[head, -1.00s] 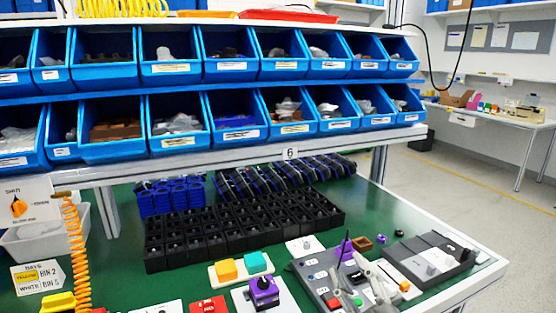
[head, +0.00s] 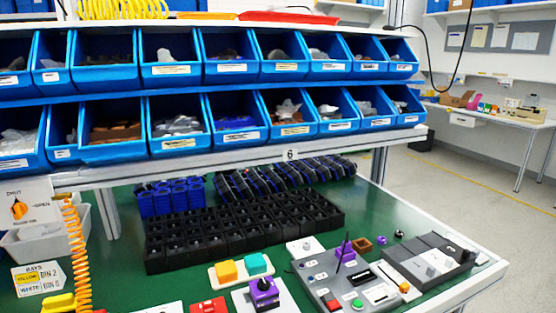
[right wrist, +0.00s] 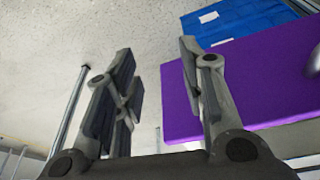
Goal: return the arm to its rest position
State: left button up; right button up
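My right gripper (right wrist: 158,65) shows in the right wrist view. Its two fingers stand apart with nothing between them. Neither gripper is in the head view. In the head view a purple rotary knob (head: 264,287) sits on a light base at the front of the green table. A grey panel (head: 325,287) to its right carries a purple part (head: 344,251), a green button (head: 357,303) and a red one.
Two rows of blue bins (head: 234,121) stand on shelves above the table (head: 125,280). Black trays (head: 240,232) fill the table's middle. A grey switch block (head: 432,257) is at the right. A large purple surface (right wrist: 225,85) lies behind the right finger in the wrist view.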

jog(key=s+f+g+p, duration=0.1)
jog(key=s+f, duration=0.1)
jog(key=f, duration=0.9)
jog(key=s+f+p, duration=0.1)
jog(key=s+f, duration=0.2)
jog(key=f, duration=0.7)
jog(key=s+d+f+g+p, duration=0.1)
jog(key=s+d+f, duration=0.2)
jog(key=s+f, duration=0.8)
jog(key=s, duration=0.3)
jog(key=shift+s+p, duration=0.3)
